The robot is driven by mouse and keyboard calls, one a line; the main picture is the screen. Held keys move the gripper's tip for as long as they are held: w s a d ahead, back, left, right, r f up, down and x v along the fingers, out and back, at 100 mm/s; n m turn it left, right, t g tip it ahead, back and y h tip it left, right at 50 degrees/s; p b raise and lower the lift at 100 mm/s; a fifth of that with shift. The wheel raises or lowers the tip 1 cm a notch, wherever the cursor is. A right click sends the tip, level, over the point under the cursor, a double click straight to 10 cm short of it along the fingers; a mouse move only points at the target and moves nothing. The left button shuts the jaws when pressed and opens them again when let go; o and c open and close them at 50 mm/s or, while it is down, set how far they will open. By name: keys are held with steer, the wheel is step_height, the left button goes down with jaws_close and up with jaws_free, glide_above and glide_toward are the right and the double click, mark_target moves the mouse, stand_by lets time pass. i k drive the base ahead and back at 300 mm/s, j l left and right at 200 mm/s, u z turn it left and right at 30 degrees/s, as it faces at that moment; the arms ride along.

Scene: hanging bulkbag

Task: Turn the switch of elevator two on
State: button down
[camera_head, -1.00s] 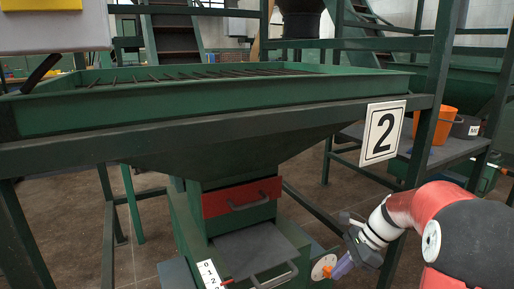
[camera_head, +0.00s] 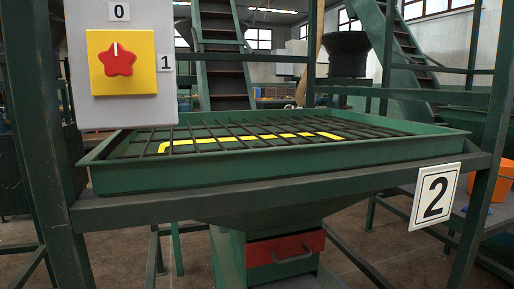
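A red star-shaped knob (camera_head: 117,60) sits on a yellow plate (camera_head: 140,82), fixed to a pale switch panel (camera_head: 88,108) at the upper left. A small white mark on the knob points up toward the "0" label (camera_head: 119,12). The "1" label (camera_head: 166,64) is at the right of the yellow plate. A white sign with "2" (camera_head: 435,196) hangs on the green frame at the right. My gripper and arm are not in this view.
A green hopper (camera_head: 270,174) with a bar grid and yellow marking stands below and right of the panel. Green posts (camera_head: 46,150) flank it. A red drawer front (camera_head: 285,249) is under it. An orange bucket (camera_head: 492,182) is at the far right.

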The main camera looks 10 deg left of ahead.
mark_target(117, 60)
steer(key=u, duration=1.65)
